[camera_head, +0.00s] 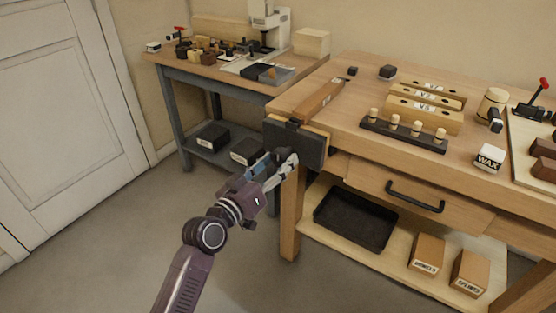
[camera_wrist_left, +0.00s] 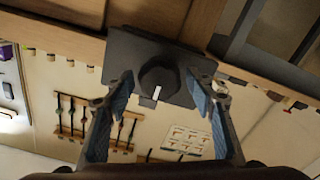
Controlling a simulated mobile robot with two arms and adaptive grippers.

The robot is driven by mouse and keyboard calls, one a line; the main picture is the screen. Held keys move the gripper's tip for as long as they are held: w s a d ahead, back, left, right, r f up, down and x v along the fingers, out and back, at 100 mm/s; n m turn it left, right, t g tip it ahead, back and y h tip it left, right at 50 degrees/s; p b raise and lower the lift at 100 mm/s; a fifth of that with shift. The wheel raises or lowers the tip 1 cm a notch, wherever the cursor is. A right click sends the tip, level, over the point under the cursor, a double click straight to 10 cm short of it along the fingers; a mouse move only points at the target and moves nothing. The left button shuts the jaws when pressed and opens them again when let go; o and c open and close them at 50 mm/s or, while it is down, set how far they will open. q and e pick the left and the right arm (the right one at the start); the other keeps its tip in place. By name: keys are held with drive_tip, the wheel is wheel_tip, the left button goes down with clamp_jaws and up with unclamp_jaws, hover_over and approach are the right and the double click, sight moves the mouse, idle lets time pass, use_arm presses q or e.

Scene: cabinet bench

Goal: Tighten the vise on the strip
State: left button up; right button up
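The vise (camera_head: 292,147) is a dark plate on the left end of the wooden workbench; the plate (camera_wrist_left: 122,52) also shows in the left wrist view. A dark round knob (camera_wrist_left: 159,76) with a white mark stands out from it. A long brown strip (camera_head: 322,97) with a small label lies on the bench top, its near end by the vise; whether the jaws touch it is unclear. My left gripper (camera_head: 287,163) is in front of the vise. In the wrist view, its open blue-padded fingers (camera_wrist_left: 158,84) stand on either side of the knob, with gaps visible. My right gripper is not in view.
The workbench (camera_head: 455,165) holds labelled wooden blocks (camera_head: 422,112), a dark peg rack (camera_head: 403,134) and a mallet (camera_head: 491,105). Below are a drawer (camera_head: 412,186) with a black handle and a black tray (camera_head: 355,219) on the shelf. Floor left of my arm is clear.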

use_arm(q)
drive_tip(key=c, duration=0.8)
drive_tip(key=shift+o, duration=0.2)
drive_tip(key=shift+m, duration=0.3)
drive_tip(key=shift+m+b, duration=0.3)
drive_tip(key=shift+m, duration=1.4)
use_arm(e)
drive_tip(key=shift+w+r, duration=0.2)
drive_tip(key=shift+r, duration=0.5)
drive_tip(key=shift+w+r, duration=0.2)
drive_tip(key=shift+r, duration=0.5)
use_arm(q)
drive_tip(key=m, duration=0.3)
drive_tip(key=shift+m, duration=0.4)
drive_tip(key=shift+f, duration=0.1)
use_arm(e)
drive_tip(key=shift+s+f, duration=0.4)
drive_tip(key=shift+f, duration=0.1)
